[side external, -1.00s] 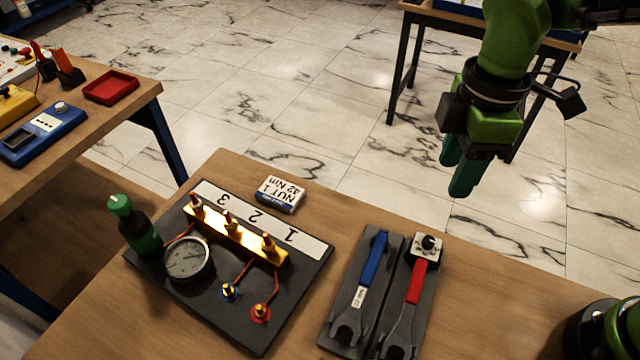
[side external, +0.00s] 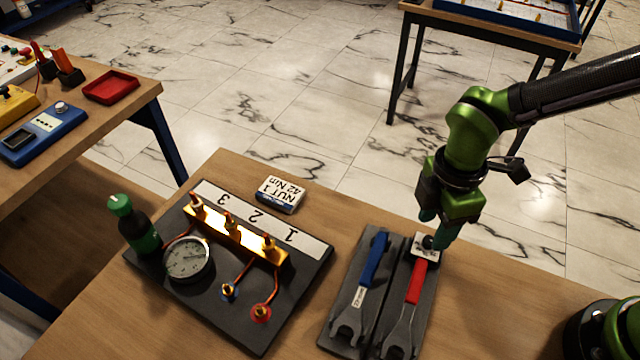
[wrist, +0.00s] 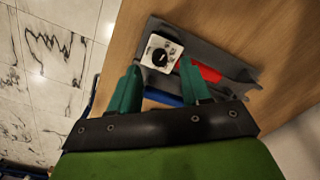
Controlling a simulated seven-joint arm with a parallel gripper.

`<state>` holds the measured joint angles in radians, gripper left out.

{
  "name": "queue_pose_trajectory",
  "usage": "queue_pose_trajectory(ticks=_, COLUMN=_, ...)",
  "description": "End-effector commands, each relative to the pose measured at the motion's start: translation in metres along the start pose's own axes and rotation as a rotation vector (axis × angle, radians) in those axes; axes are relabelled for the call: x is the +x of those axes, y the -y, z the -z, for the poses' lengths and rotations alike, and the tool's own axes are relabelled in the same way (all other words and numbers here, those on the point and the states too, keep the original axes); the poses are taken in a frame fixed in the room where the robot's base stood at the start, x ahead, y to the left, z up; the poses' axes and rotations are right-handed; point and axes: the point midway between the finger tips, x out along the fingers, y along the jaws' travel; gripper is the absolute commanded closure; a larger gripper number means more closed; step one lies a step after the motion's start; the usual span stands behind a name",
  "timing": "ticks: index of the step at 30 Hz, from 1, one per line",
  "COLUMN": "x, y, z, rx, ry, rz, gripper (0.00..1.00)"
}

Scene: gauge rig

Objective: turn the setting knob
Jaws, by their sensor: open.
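The setting knob (wrist: 160,57) is a black dial on a white square block (wrist: 172,46) at the end of the red-handled wrench (side external: 414,283). In the side view the white block (side external: 426,243) is partly covered by my gripper (side external: 436,228). My gripper is open, with its two green fingers pointing down over the knob end. In the wrist view the fingers (wrist: 158,82) are spread apart, and the knob shows between and beyond their tips. Nothing is held. Whether a finger touches the block cannot be told.
A blue-handled wrench (side external: 373,262) lies left of the red one in the dark tray (side external: 345,290). Further left stand the gauge board (side external: 240,325), a pressure gauge (side external: 187,259) and a green bottle (side external: 136,228). A "NUT 1 42 Nm" card (side external: 281,194) lies behind.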

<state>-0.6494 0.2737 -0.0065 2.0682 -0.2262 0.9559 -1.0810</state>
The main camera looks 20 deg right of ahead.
Motion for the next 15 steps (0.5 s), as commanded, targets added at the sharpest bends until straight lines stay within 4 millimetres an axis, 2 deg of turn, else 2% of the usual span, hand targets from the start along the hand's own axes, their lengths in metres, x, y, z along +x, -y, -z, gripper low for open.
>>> queue_pose_trajectory(ticks=1, x=0.009, y=0.000, z=-0.001, rx=-0.001, ry=0.003, rz=0.002, gripper=0.53)
queue_pose_trajectory(ticks=6, x=0.025, y=0.000, z=0.000, rx=0.001, ry=0.001, rz=0.001, gripper=0.53)
queue_pose_trajectory(ticks=15, x=0.030, y=0.000, z=0.000, rx=0.001, ry=0.000, rz=-0.001, gripper=0.53)
